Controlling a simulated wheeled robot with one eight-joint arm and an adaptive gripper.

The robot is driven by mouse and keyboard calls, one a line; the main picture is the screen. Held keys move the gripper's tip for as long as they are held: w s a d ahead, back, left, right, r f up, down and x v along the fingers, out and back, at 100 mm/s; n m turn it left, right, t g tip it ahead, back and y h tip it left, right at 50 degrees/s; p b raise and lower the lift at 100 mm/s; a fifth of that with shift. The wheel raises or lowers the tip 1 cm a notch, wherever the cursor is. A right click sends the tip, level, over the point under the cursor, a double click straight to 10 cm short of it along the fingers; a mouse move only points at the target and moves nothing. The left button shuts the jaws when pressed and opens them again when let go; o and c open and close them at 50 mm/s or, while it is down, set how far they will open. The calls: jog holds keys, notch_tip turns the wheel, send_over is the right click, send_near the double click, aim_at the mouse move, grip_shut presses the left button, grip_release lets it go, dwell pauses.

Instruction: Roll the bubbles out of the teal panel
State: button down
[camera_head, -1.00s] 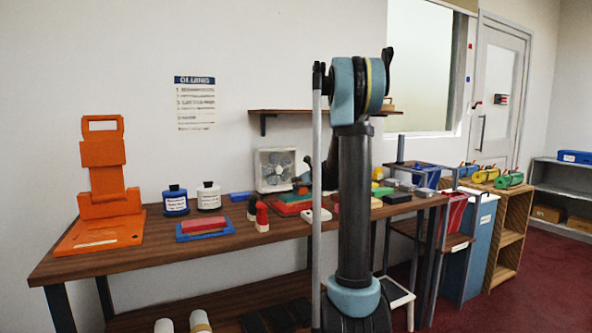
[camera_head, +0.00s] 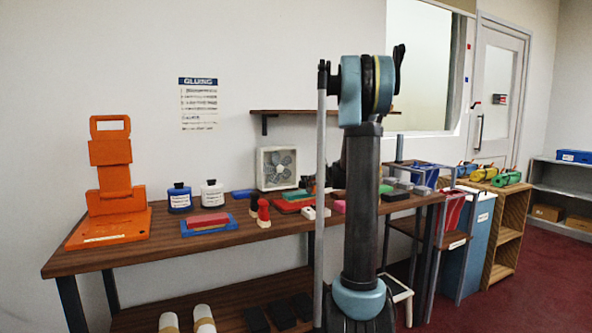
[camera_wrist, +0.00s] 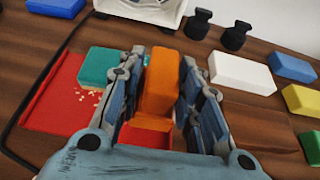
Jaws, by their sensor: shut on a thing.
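A teal block (camera_wrist: 98,68), which may be the teal panel, lies on a red tray (camera_wrist: 55,100) with pale crumbs in the wrist view. In the head view the teal piece (camera_head: 295,192) shows on the bench in front of the fan. My gripper (camera_wrist: 165,85) is shut on an orange block (camera_wrist: 158,80), which stands upright between its fingers. A red part (camera_wrist: 145,135) shows below the orange block; I cannot tell if they are joined. The gripper is just right of the teal block. In the head view my arm mostly hides it. No bubbles can be made out.
A fan (camera_head: 277,168) stands behind. Glue bottles (camera_head: 180,198) and an orange stand (camera_head: 110,170) are at the left.

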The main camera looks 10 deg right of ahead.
jog(key=shift+s+a+r, duration=0.15)
jog(key=shift+a+r, duration=0.1)
jog(key=shift+r, duration=0.2)
jog(key=shift+s+a+r, duration=0.1)
jog(key=shift+a+r, duration=0.15)
jog(key=shift+r, duration=0.2)
jog(key=shift+w+a+r, duration=0.1)
jog(key=shift+r, duration=1.2)
jog(key=shift+a+r, duration=0.1)
jog(key=shift+r, duration=1.2)
